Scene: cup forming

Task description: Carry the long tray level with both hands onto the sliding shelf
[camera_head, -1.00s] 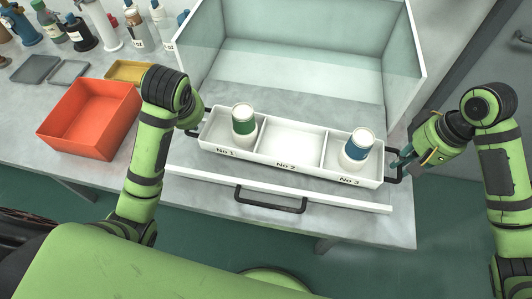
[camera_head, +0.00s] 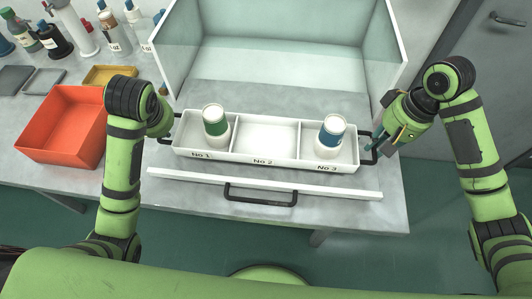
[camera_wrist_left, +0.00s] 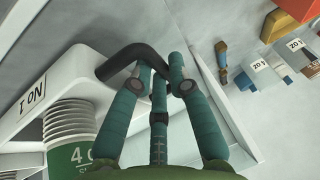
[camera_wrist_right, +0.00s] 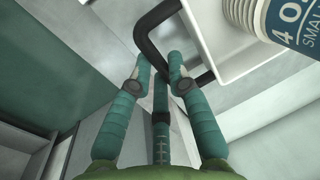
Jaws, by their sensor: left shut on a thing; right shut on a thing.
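The long white tray (camera_head: 265,160) has three compartments labelled No 1, No 2 and No 3. A green-banded cup stack (camera_head: 215,125) stands in No 1 and a blue-banded one (camera_head: 331,137) in No 3; No 2 is empty. The tray looks about level over the front of the grey sliding shelf (camera_head: 215,176), which has a white front lip and a black pull handle (camera_head: 260,196). Whether it touches the shelf is unclear. My left gripper (camera_wrist_left: 158,78) is shut on the tray's left black handle (camera_wrist_left: 120,64). My right gripper (camera_head: 374,147) is shut on the right black handle (camera_wrist_right: 150,32).
A pale-walled open enclosure (camera_head: 285,65) stands behind the tray. An orange bin (camera_head: 62,130) sits left of my left arm, with a yellow tray (camera_head: 110,75), grey trays (camera_head: 42,82) and several bottles (camera_head: 55,42) behind.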

